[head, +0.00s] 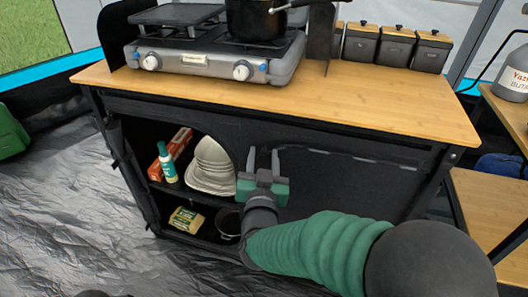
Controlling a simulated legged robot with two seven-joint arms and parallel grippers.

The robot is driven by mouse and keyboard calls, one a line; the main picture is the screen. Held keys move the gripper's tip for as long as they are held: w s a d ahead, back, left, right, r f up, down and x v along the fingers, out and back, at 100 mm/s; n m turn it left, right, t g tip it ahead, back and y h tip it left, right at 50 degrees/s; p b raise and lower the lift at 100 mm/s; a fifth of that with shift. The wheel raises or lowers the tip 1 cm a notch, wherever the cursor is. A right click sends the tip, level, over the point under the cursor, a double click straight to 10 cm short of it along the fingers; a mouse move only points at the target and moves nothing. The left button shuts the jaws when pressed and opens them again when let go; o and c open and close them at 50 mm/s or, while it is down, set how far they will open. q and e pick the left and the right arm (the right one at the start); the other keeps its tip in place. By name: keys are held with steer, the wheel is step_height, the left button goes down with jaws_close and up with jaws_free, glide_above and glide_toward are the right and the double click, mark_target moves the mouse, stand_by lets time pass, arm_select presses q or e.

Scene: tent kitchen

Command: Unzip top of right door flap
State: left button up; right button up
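The right door flap (350,190) is dark fabric and covers the right half of the kitchen cabinet's front. A grey zip line (365,158) runs along its top, just under the countertop. My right gripper (263,157) is in front of the cabinet, near the left end of this zip line. Its two fingers point up and stand apart, with nothing seen between them. I cannot tell whether a finger touches the flap or the zip, and I cannot make out a zip pull. My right arm hides the flap's lower part. My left gripper is not in view.
The cabinet's left half is open, with a cone-shaped pale item (211,165), a green bottle (166,163) and a red box (178,145) on its shelf. The wooden countertop (330,100) overhangs the flap and bears a stove (210,62). A wooden side shelf (490,205) stands at right.

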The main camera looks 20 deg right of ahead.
steer(key=shift+a, duration=0.1)
steer(key=shift+c, duration=1)
steer(key=shift+d, duration=0.3)
jaws_close()
steer(key=shift+a, duration=0.1)
